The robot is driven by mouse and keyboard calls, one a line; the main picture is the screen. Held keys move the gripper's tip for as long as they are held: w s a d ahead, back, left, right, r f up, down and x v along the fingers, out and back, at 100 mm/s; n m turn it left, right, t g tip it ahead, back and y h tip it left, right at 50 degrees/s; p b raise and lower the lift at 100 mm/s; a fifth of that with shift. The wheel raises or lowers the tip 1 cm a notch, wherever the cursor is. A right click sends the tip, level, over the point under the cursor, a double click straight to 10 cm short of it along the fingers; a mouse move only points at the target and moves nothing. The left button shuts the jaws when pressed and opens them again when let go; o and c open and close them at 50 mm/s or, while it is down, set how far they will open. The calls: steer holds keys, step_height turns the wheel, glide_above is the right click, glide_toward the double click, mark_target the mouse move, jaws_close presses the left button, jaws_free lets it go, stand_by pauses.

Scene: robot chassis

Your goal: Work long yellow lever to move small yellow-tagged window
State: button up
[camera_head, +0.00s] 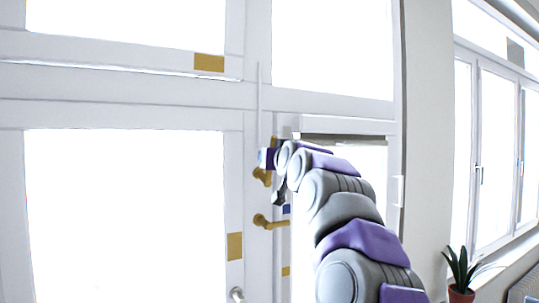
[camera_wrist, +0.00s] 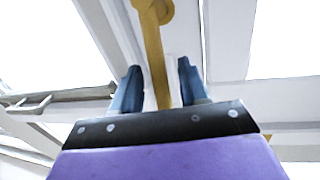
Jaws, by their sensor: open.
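My gripper (camera_wrist: 157,78) is open, with its two blue-grey fingers on either side of a long yellow lever (camera_wrist: 154,45) in the wrist view. The lever runs down between the fingers from a rounded hub at the top. I cannot tell whether either finger touches it. In the head view my gripper (camera_head: 268,158) is at the white frame post, and a yellow lever part (camera_head: 262,177) shows just below it; the rest is hidden by my arm. The upper left window with a yellow tag (camera_head: 209,62) on its lower frame looks shut.
Another yellow handle (camera_head: 270,222) sits lower on the post, below my gripper. A larger lower left window has its own yellow tag (camera_head: 235,246). A silver handle (camera_head: 237,294) is near the bottom. A potted plant (camera_head: 461,275) stands at the far right by other windows.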

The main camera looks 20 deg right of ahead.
steer(key=shift+w+d, duration=0.1)
steer(key=shift+w, duration=0.8)
steer(key=shift+w+d+p, duration=0.2)
steer(key=shift+w+p, duration=0.2)
steer(key=shift+w, duration=0.05)
steer(key=shift+c, duration=0.2)
jaws_close()
